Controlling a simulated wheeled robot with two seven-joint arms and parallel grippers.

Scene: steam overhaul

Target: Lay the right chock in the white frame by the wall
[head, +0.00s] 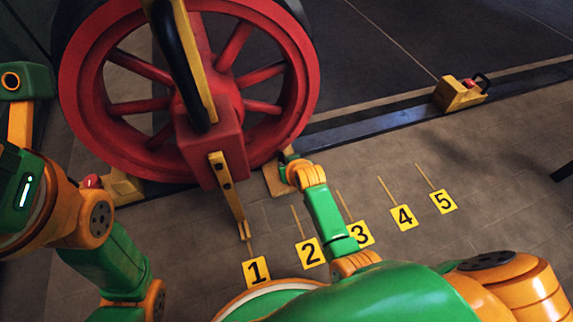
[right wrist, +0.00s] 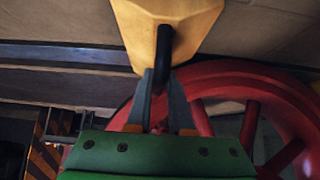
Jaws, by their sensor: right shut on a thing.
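The right chock (head: 277,180) is a yellow wooden block at the right foot of the red wheel (head: 282,100). In the right wrist view the chock (right wrist: 185,25) shows its black handle (right wrist: 164,52). My right gripper (right wrist: 161,82) is shut on this handle. In the head view my right gripper (head: 287,157) is mostly hidden by its own wrist. I cannot tell whether the chock rests on the floor. My left arm (head: 100,235) is at the left, its gripper out of sight. The white frame is not in view.
Another yellow chock (head: 122,186) is at the wheel's left foot. A further yellow block with a black handle (head: 460,94) sits at the rail (head: 375,122) on the right. Yellow number plates (head: 403,217) lie in a row on the floor.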

